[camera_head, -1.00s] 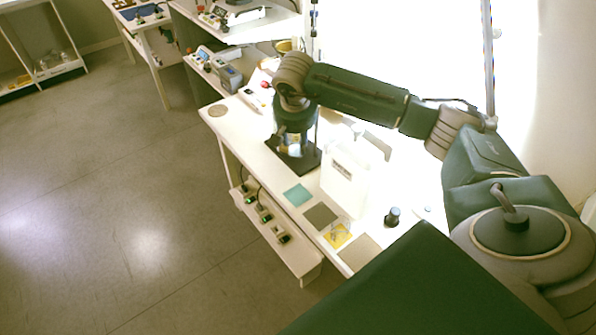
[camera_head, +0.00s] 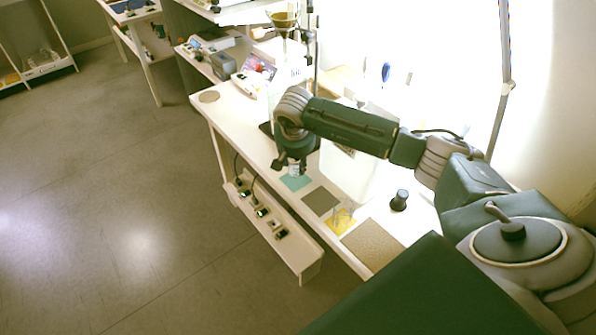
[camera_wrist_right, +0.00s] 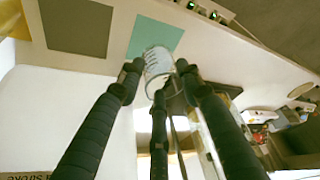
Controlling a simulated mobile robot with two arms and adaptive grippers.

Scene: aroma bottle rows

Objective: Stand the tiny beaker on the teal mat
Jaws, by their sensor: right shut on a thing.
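The tiny beaker (camera_wrist_right: 157,65) is clear with pale markings and sits between the dark fingers of my right gripper (camera_wrist_right: 158,78) in the right wrist view. In the head view my right gripper (camera_head: 292,163) hangs over the white bench by the back edge of the teal mat (camera_head: 297,183). Only a small part of the beaker (camera_head: 294,172) shows below the fingers there. The teal mat (camera_wrist_right: 157,37) lies just beyond the beaker in the wrist view, bare where visible. I cannot tell whether the beaker touches it. My left gripper is not in view.
A grey-brown mat (camera_head: 321,201), a yellow mat (camera_head: 336,226) with a glass vessel on it and a tan mat (camera_head: 372,247) follow along the bench's front edge.

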